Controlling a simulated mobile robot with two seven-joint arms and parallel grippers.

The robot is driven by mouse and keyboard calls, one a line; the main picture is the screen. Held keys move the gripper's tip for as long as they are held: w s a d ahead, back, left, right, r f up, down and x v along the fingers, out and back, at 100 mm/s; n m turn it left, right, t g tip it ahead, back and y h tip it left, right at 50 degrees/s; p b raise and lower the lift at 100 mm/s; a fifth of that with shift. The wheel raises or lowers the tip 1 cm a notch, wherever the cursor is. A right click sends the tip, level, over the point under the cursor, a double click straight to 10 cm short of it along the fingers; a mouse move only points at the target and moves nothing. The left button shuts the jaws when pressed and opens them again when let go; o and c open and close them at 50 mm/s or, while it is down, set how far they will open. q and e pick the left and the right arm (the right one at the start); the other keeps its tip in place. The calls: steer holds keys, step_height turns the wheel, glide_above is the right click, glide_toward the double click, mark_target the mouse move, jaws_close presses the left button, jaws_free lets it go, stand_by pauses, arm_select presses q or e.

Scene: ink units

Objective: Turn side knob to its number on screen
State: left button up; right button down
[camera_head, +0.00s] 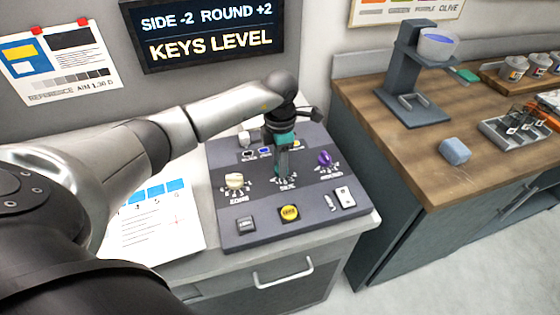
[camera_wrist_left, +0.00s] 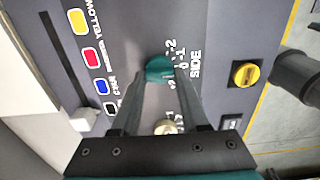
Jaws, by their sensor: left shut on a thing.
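The screen (camera_head: 215,30) reads "SIDE -2 ROUND +2" and "KEYS LEVEL". The side knob is teal (camera_wrist_left: 158,67) in the left wrist view, on the dark panel (camera_head: 232,212), beside the printed word SIDE and a number scale. My left gripper (camera_head: 284,172) reaches down to the panel's middle knob in the head view. In the left wrist view its fingertips (camera_wrist_left: 160,74) are shut on the teal knob, one on each side. The fingers hide part of the scale, and I cannot tell which number the knob points to. My right gripper is not in view.
A cream knob (camera_head: 235,181) and a purple knob (camera_head: 324,158) flank the side knob. A yellow button (camera_head: 289,213) sits in front. Coloured buttons, including yellow (camera_wrist_left: 79,21) and red (camera_wrist_left: 91,57), line the panel's back. A wooden counter (camera_head: 400,130) stands at the right.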

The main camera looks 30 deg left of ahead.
arm_select(q)
steer(key=shift+n, duration=0.4)
jaws_close()
steer(key=n+p, duration=0.1)
steer(key=n, duration=0.4)
steer(key=shift+d+r+n+p, duration=0.1)
steer(key=shift+n+p, duration=0.2)
steer(key=shift+p, duration=0.05)
steer(key=n+p, duration=0.1)
steer(key=n, duration=0.4)
steer(key=shift+d+n+p, duration=0.1)
steer(key=shift+n+p, duration=0.2)
steer(key=shift+p, duration=0.1)
steer(key=o, duration=1.1)
jaws_free()
steer(key=shift+o, duration=0.2)
step_height(320, 180, up, 15)
